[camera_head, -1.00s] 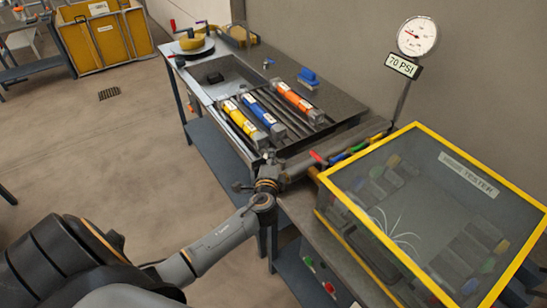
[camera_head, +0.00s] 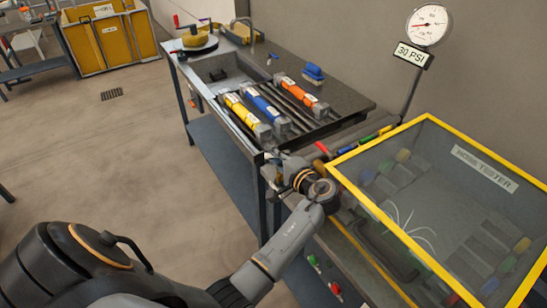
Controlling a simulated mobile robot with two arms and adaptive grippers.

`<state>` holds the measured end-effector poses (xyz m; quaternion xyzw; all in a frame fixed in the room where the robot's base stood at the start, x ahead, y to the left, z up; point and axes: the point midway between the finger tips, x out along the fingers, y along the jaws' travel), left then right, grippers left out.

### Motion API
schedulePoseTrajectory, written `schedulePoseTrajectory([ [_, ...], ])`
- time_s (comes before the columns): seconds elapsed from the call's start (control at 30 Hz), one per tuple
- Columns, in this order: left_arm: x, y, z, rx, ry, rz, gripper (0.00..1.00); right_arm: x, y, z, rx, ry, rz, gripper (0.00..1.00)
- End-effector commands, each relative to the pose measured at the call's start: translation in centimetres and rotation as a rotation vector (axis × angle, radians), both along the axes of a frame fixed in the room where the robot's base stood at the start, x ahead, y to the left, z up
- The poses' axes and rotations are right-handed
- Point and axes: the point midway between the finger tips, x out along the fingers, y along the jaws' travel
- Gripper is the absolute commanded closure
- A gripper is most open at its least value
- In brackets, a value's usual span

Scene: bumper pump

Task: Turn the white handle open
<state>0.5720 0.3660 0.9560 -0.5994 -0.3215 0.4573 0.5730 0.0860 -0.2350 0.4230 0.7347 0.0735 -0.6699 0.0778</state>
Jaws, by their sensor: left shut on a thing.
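My left gripper (camera_head: 277,166) is at the front edge of the bench, just left of the tester box. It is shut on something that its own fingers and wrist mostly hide. The white handle cannot be made out clearly; the small part at the fingers is most likely it. The pressure gauge (camera_head: 428,25) stands on a post behind the tester, and its sign (camera_head: 412,54) reads 30 PSI. My right gripper is not in view.
The tester box (camera_head: 450,205) has a yellow frame and clear lid. Yellow (camera_head: 242,115), blue (camera_head: 266,108) and orange (camera_head: 296,91) pumps lie on the bench rack. A blue brush (camera_head: 313,74) lies behind them. Yellow bins (camera_head: 105,45) stand far left on open floor.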

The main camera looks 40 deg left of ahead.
Motion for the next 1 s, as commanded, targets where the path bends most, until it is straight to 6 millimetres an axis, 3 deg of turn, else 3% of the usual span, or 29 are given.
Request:
schedulePoseTrajectory([
  [0.5,-0.12,-0.04,-0.2,-0.002,0.004,0.018,1.0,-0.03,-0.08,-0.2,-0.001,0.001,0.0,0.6],
  [0.53,-0.12,-0.04,-0.2,-0.002,0.004,0.018,0.8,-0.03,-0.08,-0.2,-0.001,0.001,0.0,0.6],
  [0.63,-0.11,-0.04,-0.16,-0.002,0.003,0.018,0.62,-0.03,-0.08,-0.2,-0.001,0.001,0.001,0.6],
  [1.0,-0.25,-0.64,0.02,-0.002,0.001,0.015,0.62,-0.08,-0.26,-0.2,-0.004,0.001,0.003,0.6],
])
